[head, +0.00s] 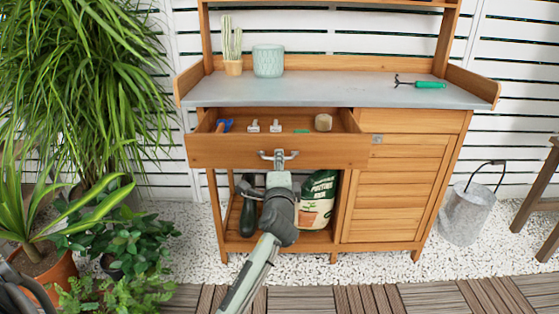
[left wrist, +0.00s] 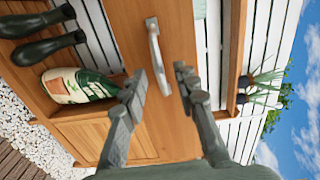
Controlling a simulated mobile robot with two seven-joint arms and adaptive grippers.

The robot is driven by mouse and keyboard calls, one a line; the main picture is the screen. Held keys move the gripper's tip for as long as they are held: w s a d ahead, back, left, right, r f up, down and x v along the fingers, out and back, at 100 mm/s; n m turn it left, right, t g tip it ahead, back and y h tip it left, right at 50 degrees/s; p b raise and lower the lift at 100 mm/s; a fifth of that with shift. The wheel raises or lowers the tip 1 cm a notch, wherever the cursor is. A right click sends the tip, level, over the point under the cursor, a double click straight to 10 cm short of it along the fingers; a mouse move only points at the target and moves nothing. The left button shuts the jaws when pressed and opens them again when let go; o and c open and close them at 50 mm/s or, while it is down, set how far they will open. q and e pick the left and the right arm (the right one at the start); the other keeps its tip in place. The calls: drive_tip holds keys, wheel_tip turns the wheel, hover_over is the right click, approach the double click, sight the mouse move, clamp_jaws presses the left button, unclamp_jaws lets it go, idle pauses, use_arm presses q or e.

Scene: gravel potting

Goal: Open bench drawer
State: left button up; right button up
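The bench drawer (head: 215,152) is pulled out from under the grey worktop, and its inside shows from above. Its metal bar handle (head: 265,154) is on the middle of the front; it also shows in the left wrist view (left wrist: 152,45). My left gripper (head: 279,166) is at the handle, its fingers partly overlapping it. In the left wrist view my left gripper (left wrist: 158,88) has its fingers apart, with one end of the handle between or just beyond the tips. I cannot tell whether they touch. My right gripper is not in view.
The drawer holds a blue-handled tool (head: 224,126), small pale items and a round brown item (head: 323,122). Below are dark boots (head: 249,206) and a soil bag (head: 317,199). A cupboard door (head: 387,190) is shut at right. Plants stand left; a metal bucket (head: 466,213) stands right.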

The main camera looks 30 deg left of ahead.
use_arm(q)
drive_tip(key=v, duration=0.9)
drive_tip(key=shift+s, duration=0.2)
drive_tip(key=shift+d, duration=0.1)
drive_tip(key=s+d+f+n+g+h, duration=0.1)
drive_tip(key=s+f+n+g+h, duration=0.3)
drive_tip(key=f, duration=0.8)
drive_tip(key=s+f+n+g+h, duration=0.15)
drive_tip(key=s+f, duration=0.45)
drive_tip(key=f, duration=0.6)
drive_tip(key=s+d+f+n+g+h, duration=0.1)
drive_tip(key=s+d+f+n+g, duration=0.1)
drive_tip(key=s+f, duration=0.4)
drive_tip(key=s+d+f+n+g+h, duration=0.1)
drive_tip(key=s+f+n+g, duration=0.1)
drive_tip(key=s+f+g, duration=0.2)
drive_tip(key=s+f, duration=0.3)
drive_tip(key=s, duration=0.2)
drive_tip(key=shift+d+h, duration=0.35)
drive_tip(key=shift+d, duration=0.05)
drive_tip(key=shift+s+n+g, duration=0.1)
drive_tip(key=shift+n+g, duration=0.15)
